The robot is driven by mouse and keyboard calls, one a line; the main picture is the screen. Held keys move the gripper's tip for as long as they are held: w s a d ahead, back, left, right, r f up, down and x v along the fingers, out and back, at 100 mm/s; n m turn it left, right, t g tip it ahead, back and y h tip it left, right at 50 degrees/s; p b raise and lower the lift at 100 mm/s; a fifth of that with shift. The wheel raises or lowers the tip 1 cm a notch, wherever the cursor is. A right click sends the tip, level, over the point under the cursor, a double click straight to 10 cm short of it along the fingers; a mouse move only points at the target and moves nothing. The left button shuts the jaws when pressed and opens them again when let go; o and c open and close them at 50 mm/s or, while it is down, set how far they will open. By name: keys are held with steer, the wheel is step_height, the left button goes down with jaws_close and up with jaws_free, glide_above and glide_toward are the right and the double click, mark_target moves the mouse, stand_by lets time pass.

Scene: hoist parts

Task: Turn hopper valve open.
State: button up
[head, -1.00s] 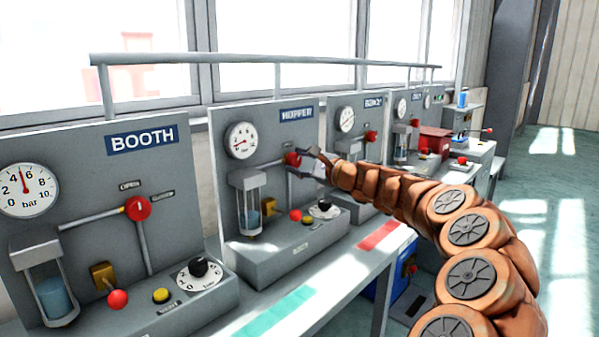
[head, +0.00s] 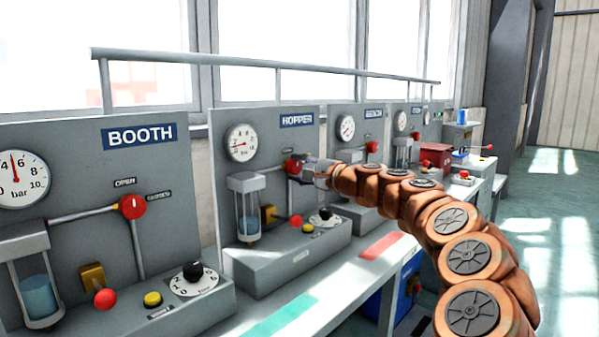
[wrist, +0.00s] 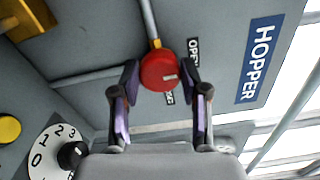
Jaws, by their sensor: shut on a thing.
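The hopper valve is a round red knob (wrist: 159,71) on a pipe on the grey HOPPER panel (head: 283,165). It also shows in the head view (head: 292,166), partly covered by my gripper. My gripper (wrist: 160,75) has its two fingers on either side of the knob and is shut on it. A short pale mark shows on the knob's face in the wrist view. An OPEN label (wrist: 193,50) and a second small label, partly hidden by a finger, sit beside the knob.
The BOOTH panel (head: 85,165) with its own red knob (head: 132,206) stands to the left. Further panels stand to the right along the bench. The HOPPER panel has a gauge (head: 242,143), a dial (wrist: 50,152) and a yellow button (wrist: 9,129). A rail (head: 270,68) runs above.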

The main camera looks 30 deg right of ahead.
stand_by(0.3)
steer(key=o, duration=1.1)
steer(key=shift+o, duration=0.2)
steer(key=v, duration=1.2)
